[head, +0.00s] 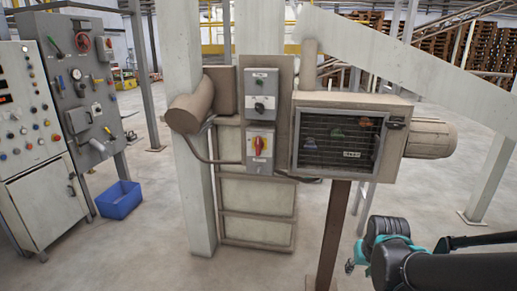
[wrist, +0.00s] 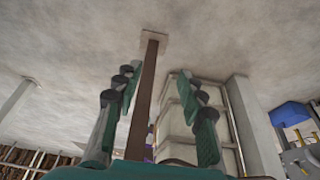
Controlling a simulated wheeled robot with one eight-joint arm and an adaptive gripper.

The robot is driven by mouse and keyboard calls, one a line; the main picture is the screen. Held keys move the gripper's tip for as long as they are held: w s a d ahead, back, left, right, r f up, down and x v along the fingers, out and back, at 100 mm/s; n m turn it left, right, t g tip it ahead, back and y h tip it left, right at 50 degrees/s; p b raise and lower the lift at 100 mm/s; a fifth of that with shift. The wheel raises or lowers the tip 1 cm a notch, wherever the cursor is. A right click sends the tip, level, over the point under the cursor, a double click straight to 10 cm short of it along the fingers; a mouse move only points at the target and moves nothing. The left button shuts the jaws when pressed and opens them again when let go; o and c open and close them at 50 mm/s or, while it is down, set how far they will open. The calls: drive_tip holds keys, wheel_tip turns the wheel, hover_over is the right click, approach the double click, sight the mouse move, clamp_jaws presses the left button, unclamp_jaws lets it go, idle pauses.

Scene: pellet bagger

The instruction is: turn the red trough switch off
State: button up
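In the head view the end of my arm is at the lower right, well apart from the switch, and the fingertips are hard to make out. The switch cannot be made out in the wrist view.
A grey box with a black knob (head: 260,104) sits just above the switch. A meshed brown housing (head: 338,140) with a motor (head: 430,138) juts out to the right on a brown post (head: 332,235). A blue bin (head: 119,200) stands left on open floor.

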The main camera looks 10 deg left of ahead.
sight(258, 144)
drive_tip(key=shift+c, duration=0.2)
drive_tip(key=w+a+r+t+h, duration=0.25)
drive_tip(key=w+a+r, duration=0.25)
drive_tip(key=w, duration=0.3)
drive_tip(key=w+a+r+t+h, duration=0.25)
drive_tip(key=w+a+r, duration=0.25)
drive_tip(key=w, duration=0.3)
drive_tip(key=a+r+t+y, duration=0.35)
drive_tip(key=a+r, duration=0.35)
drive_tip(key=a, duration=0.7)
drive_tip(key=a+r+t+y, duration=0.2)
drive_tip(key=a+r+t, duration=0.4)
drive_tip(key=a, duration=0.7)
drive_tip(key=shift+g+h, duration=0.25)
drive_tip(key=shift+g, duration=0.1)
drive_tip(key=w, duration=1.6)
drive_tip(key=shift+w+r, duration=0.35)
clamp_jaws()
